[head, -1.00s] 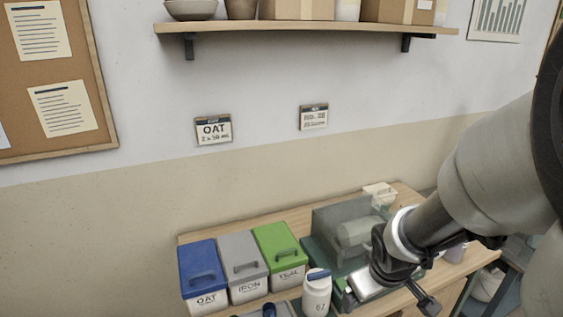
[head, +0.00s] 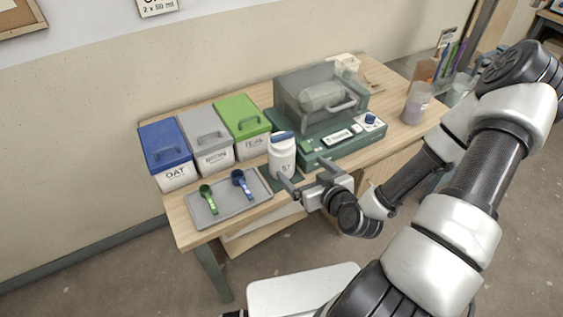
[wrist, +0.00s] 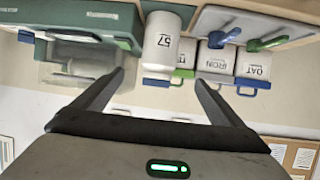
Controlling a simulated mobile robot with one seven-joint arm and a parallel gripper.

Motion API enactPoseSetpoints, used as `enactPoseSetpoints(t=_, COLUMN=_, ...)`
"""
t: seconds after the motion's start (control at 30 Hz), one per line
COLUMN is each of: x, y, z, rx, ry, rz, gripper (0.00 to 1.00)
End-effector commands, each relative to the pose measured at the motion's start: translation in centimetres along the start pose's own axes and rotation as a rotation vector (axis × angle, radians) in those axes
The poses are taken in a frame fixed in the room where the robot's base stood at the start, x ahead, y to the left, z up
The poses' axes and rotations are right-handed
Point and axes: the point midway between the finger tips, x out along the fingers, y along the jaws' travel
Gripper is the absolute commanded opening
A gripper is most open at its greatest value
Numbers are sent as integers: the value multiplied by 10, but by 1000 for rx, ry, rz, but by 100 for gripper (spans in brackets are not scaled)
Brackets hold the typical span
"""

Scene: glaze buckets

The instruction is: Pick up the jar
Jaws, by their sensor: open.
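The jar (head: 282,158) is white with a blue lid and the number 57. It stands upright on a dark green mat (head: 294,183) at the table's front, between the tray and the green machine. In the wrist view the jar (wrist: 162,48) appears upside down, beyond and between the fingers. My gripper (head: 307,175) is open and empty, just in front of the jar and slightly to its right. The fingers (wrist: 159,78) also show in the wrist view, spread apart, with the jar not visibly gripped.
A grey tray (head: 226,213) with a green scoop (head: 208,198) and a blue scoop (head: 241,184) lies left of the jar. Blue, grey and green-lidded bins (head: 168,160) stand behind. The green machine (head: 340,143) is close on the right. A cup (head: 416,104) stands farther right.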

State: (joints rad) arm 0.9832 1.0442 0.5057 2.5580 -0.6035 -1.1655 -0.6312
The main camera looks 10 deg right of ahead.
Motion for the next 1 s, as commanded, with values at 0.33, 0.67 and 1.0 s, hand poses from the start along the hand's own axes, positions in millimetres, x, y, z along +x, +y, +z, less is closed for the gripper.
enactPoseSetpoints(t=0.33, x=46, y=2, z=8, rx=-5, ry=3, rz=0, gripper=92)
enactPoseSetpoints(t=0.67, x=62, y=1, z=8, rx=-4, ry=0, rz=0, gripper=92)
enactPoseSetpoints(t=1.0, x=104, y=-1, z=2, rx=1, ry=-2, rz=-3, gripper=92)
